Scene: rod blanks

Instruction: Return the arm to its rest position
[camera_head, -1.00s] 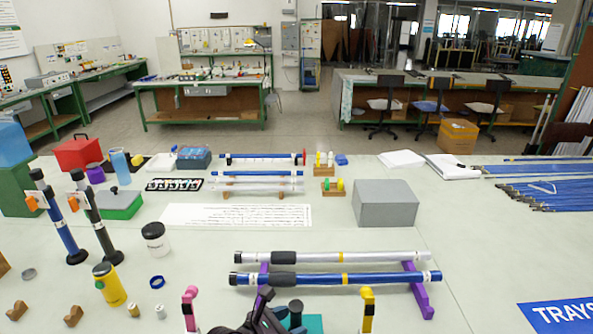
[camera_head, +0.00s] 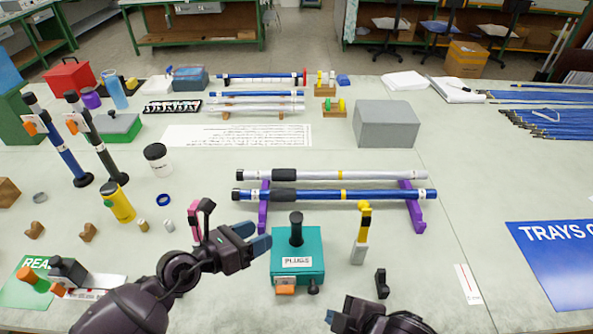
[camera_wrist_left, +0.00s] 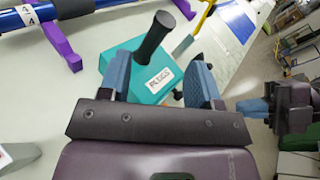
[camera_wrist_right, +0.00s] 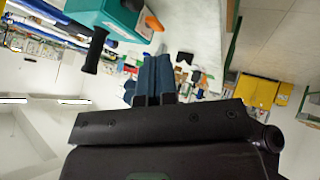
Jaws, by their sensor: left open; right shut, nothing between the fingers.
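My left gripper (camera_head: 253,239) is open and empty, just left of a teal box labelled PLUGS (camera_head: 312,252) with a black upright handle (camera_head: 296,229). In the left wrist view the open fingers (camera_wrist_left: 161,82) have the box (camera_wrist_left: 145,88) and its handle beyond them; I cannot tell whether they touch. My right gripper (camera_head: 333,318) is at the bottom edge of the head view, nearer me than the box. In the right wrist view its fingers (camera_wrist_right: 154,80) are shut together with nothing between them. Most of the right arm is out of view.
A silver rod (camera_head: 385,175) and a blue rod (camera_head: 370,195) lie across purple supports (camera_head: 411,208) beyond the box. A yellow-handled tool (camera_head: 364,222) and a black clip (camera_head: 382,284) stand to its right. A pink-tipped item (camera_head: 196,222) is by my left wrist.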

